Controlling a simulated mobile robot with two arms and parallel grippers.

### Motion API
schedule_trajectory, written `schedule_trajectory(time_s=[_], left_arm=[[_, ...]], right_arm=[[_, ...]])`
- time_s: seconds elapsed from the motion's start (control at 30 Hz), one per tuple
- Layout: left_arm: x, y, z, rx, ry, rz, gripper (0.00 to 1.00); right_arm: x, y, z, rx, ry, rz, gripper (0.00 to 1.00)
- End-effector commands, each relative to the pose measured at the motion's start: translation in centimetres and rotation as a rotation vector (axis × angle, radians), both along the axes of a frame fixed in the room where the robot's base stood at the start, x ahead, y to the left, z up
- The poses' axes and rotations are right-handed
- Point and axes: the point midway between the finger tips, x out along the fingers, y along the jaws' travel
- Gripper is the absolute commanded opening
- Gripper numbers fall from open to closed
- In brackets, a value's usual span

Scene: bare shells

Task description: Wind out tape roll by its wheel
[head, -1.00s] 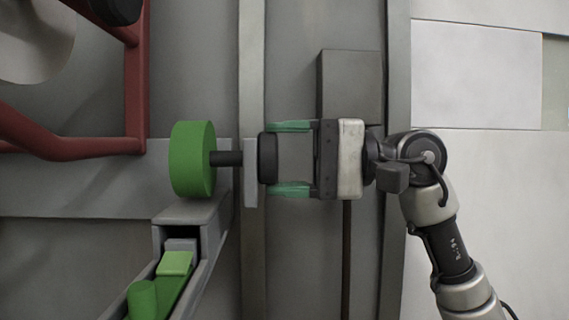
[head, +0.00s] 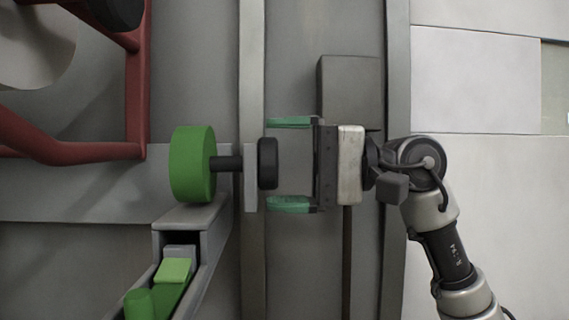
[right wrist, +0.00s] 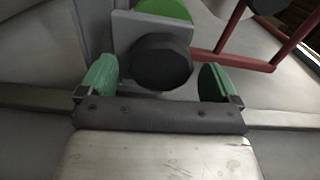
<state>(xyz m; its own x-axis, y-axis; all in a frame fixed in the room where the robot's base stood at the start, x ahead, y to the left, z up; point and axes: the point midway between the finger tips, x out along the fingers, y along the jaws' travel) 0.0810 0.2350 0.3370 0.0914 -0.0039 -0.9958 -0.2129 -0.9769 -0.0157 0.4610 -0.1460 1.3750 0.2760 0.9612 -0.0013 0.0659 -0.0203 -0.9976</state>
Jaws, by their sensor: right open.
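The green tape roll (head: 192,164) sits on a dark axle that runs right through a grey plate (head: 250,178) to a black wheel (head: 268,163). My right gripper (head: 290,164) is open, with its green fingertips above and below the wheel's right side in the head view, apart from it. In the right wrist view the wheel (right wrist: 161,62) lies between and just beyond the open fingers, with the plate (right wrist: 125,30) and part of the roll (right wrist: 165,10) behind it. My left gripper does not show.
A grey channel (head: 206,240) holding green pieces (head: 174,272) stands below the roll. A dark red tube frame (head: 136,90) is at the upper left. A grey box (head: 348,88) sits above my right gripper.

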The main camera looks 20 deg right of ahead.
Motion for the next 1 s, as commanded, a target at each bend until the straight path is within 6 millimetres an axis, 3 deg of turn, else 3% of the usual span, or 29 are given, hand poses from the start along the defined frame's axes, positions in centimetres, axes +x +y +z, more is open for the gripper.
schedule_trajectory(time_s=[0.27,0.7,1.0], left_arm=[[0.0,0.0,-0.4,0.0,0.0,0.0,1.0],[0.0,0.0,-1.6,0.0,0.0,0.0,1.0],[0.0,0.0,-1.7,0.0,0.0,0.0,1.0]], right_arm=[[-0.4,-1.7,-0.1,0.003,0.001,-0.004,0.93],[-2.6,-9.4,-0.1,0.002,0.002,-0.003,0.93],[-3.0,-10.4,0.0,0.0,0.0,0.0,0.93]])
